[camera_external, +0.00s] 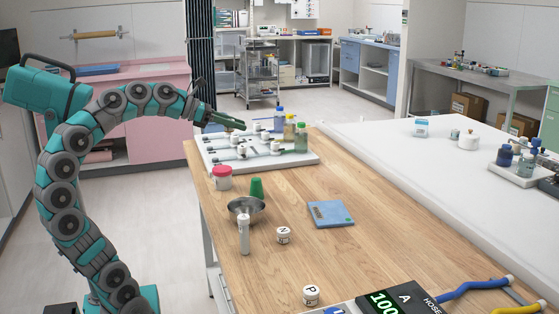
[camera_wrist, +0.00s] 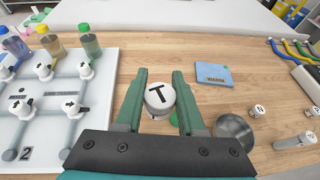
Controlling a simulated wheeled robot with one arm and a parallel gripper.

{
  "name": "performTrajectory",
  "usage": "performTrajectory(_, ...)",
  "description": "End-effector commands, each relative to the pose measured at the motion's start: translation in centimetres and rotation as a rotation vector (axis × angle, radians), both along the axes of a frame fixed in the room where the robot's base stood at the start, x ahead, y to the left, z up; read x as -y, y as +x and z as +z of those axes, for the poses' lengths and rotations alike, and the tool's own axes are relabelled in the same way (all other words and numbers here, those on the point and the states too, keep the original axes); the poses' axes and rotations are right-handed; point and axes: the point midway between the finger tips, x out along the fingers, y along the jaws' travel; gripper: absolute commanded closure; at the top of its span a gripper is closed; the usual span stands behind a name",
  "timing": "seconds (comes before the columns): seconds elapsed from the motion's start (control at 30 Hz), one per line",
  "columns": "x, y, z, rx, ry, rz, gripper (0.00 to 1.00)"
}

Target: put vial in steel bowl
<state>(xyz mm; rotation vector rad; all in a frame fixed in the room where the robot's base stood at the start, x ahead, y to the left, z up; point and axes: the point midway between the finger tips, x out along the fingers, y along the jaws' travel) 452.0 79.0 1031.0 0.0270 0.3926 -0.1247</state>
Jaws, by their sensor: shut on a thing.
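A slim clear vial (camera_external: 244,238) with a white cap stands upright on the wooden table, just in front of the steel bowl (camera_external: 246,217). In the wrist view the vial (camera_wrist: 295,142) is at the right edge, and the bowl (camera_wrist: 235,132) is left of it and looks empty. My gripper (camera_external: 239,123) is above the far end of the table, away from both. In the wrist view my gripper (camera_wrist: 159,76) is shut on a white round piece marked T (camera_wrist: 159,98). I cannot pick out this piece in the external view.
A white valve panel (camera_external: 300,161) with colored bottles fills the far table end. A red-lidded jar (camera_external: 222,184) and green cup (camera_external: 257,188) stand by the bowl. White pieces N (camera_external: 283,236) and P (camera_external: 311,296) and a blue booklet (camera_external: 330,214) lie nearby. The table's right-middle is clear.

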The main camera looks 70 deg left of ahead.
Motion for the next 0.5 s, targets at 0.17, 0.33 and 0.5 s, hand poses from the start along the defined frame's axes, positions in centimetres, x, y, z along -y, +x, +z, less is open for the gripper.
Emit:
performTrajectory(0.17, 0.9, -2.7, -0.6, -0.001, -0.001, 0.066, 1.0)
performTrajectory(0.33, 1.2, -4.1, -1.3, 0.001, 0.0, 0.11, 1.0)
performTrajectory(0.5, 1.7, -5.5, -1.8, 0.001, 0.0, 0.119, 1.0)
